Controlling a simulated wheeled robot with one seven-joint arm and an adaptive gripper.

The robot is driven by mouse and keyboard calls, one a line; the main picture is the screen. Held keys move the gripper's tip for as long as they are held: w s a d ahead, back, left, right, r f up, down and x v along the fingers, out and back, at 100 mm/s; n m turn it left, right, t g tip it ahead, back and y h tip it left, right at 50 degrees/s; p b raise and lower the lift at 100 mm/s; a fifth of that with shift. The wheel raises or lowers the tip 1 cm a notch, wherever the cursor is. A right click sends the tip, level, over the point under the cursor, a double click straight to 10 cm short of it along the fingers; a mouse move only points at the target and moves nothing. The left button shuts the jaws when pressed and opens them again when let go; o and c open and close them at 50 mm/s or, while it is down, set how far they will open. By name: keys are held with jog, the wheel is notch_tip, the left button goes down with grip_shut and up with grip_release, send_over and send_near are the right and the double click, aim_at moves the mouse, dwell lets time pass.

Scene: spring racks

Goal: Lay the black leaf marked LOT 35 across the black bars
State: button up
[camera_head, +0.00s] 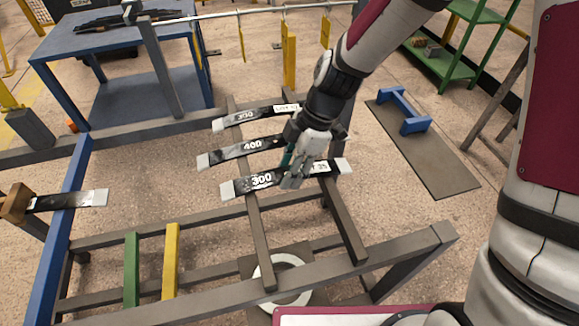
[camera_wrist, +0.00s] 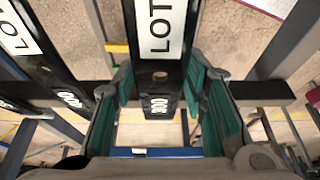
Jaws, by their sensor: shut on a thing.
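A black leaf (camera_head: 262,181) with pale ends, a white 300 and a white label ending in 35 is the front one of three leaves. It spans the two black bars, left (camera_head: 258,233) and right (camera_head: 345,232); whether it rests fully on them cannot be told. My gripper (camera_head: 294,178) is shut on this leaf near its middle, hiding part of it. In the wrist view green-padded fingers (camera_wrist: 162,92) flank the leaf (camera_wrist: 159,72), whose label shows LOT; the number is cut off.
Behind it lie a leaf marked 400 (camera_head: 232,153) and another marked 300 (camera_head: 248,117), both across the bars. One more leaf (camera_head: 75,201) sits at the left by a blue rail (camera_head: 70,215). Green (camera_head: 132,270) and yellow (camera_head: 171,262) bars stand in front left.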

jog(key=shift+f, duration=0.25)
jog(key=o, duration=1.4)
jog(key=v, duration=1.2)
